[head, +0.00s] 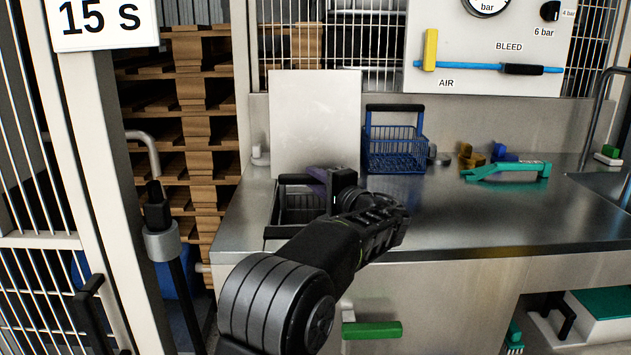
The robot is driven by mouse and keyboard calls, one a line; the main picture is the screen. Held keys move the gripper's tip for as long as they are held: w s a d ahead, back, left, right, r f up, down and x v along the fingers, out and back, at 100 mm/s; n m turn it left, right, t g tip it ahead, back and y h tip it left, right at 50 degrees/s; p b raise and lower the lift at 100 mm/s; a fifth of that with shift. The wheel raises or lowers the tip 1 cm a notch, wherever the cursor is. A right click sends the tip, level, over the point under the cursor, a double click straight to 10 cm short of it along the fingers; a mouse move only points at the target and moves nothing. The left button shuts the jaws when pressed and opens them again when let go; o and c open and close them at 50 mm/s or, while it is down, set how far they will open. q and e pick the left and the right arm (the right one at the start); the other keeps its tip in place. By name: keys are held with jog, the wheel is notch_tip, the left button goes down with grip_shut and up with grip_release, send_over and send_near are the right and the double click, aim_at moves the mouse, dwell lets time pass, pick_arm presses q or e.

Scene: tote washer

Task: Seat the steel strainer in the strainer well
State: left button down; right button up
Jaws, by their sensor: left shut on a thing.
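The steel strainer (297,207), a dark mesh basket with a black handle, is at the opening in the left end of the steel counter. Its right side is hidden behind my left gripper. My left gripper (322,188) is shut at the strainer's handle, above the opening. The strainer well is mostly covered by the strainer and my arm, so I cannot tell how deep the strainer sits. A pale square lid (315,122) stands upright behind the opening. My right gripper is not in view.
A blue wire basket (394,150) stands right of the lid. A green tool (507,171) lies farther right, near a sink at the right edge. A green-handled lever (372,330) projects below the counter front. The middle of the steel counter (480,215) is clear.

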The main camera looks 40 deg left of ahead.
pick_arm(q)
jog(key=c, duration=1.2)
grip_release()
jog(key=shift+r, duration=0.1)
jog(key=o, duration=0.6)
jog(key=shift+d, duration=0.1)
jog(key=shift+d, duration=0.15)
jog(key=shift+a, duration=0.25)
